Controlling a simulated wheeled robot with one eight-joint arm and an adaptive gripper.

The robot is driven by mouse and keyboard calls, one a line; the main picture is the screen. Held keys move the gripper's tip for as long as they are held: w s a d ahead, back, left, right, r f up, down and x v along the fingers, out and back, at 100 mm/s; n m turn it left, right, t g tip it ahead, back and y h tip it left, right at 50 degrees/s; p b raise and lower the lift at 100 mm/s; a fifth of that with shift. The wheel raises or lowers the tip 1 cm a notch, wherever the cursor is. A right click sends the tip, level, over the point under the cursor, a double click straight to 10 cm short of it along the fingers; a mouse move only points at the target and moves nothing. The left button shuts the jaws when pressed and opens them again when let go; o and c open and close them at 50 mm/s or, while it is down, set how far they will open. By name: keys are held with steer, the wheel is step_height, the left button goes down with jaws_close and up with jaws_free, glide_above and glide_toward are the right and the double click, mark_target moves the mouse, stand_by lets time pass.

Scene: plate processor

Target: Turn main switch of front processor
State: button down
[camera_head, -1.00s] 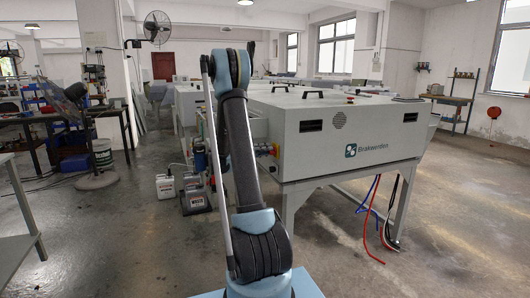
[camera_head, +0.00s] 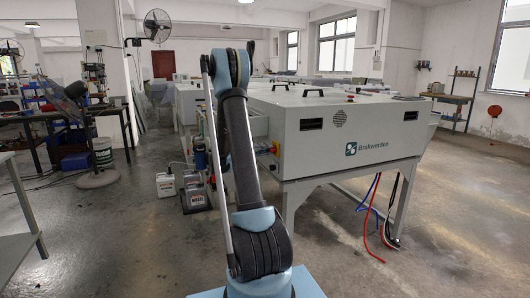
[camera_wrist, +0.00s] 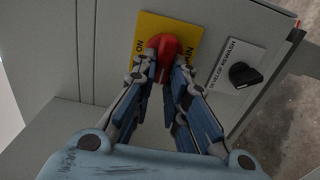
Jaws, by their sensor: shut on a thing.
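The front processor (camera_head: 395,148) is a large light-grey cabinet on legs in the head view. Its main switch (camera_wrist: 166,45) is a red knob on a yellow plate (camera_wrist: 150,27) in the wrist view. My gripper (camera_wrist: 168,62) is shut on the red knob, with one finger on each side of it. The fingers hide part of the knob and the lower part of the plate.
A black knob (camera_wrist: 243,75) on a white label marked "develop" and "rewash" sits right of the switch. Jugs (camera_head: 166,185) stand on the floor left of my arm. Red and blue hoses (camera_head: 365,228) hang under the processor. The floor at right is open.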

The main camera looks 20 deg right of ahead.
steer(key=shift+w+f, duration=0.1)
steer(key=c, duration=1.7)
jaws_free()
steer(key=shift+o, duration=0.5)
steer(key=shift+a, duration=0.15)
steer(key=a, duration=1.1)
steer(key=shift+s+a, duration=0.2)
steer(key=shift+a, duration=0.2)
